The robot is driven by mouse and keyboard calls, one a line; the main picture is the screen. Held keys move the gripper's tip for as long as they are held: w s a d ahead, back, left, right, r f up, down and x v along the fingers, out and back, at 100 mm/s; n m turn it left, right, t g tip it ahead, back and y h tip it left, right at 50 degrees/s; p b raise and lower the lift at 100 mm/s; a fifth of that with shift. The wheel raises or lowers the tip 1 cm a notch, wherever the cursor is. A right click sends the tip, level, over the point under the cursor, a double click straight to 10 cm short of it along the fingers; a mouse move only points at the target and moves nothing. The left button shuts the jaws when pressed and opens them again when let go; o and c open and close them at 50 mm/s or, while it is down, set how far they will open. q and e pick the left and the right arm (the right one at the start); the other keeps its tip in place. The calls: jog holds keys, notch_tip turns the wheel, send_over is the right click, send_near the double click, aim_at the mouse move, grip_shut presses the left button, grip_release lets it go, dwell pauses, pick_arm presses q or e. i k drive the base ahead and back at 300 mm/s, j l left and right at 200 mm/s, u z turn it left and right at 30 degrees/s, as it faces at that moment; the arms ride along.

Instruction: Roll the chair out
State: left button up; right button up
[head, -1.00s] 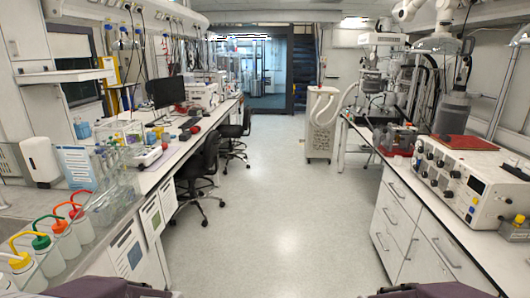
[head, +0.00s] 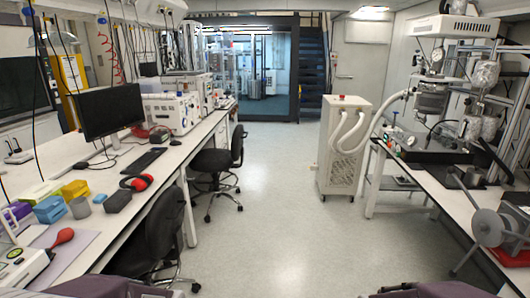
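Two black wheeled office chairs stand along the left bench. The near chair (head: 163,232) is at the lower left, its backrest beside the bench edge and its base partly hidden at the bottom. The far chair (head: 215,165) stands further on, its seat close to the bench and its five-star base on the floor. My grippers do not show. Only dark purple parts of my own arms show at the bottom left and bottom right corners, apart from the chairs.
The left bench (head: 105,221) carries a monitor (head: 108,97), keyboard, red ear muffs and small boxes. A white wheeled cabinet with hoses (head: 343,150) stands right of the aisle. The right bench (head: 405,159) holds equipment. The middle floor (head: 270,210) is clear.

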aim_at(152, 241)
jog(key=i, duration=2.8)
jog(key=i+u, duration=0.1)
jog(key=u, duration=0.3)
jog(key=k+j+u, duration=0.1)
jog(key=u, duration=1.9)
jog(key=i+j, duration=0.05)
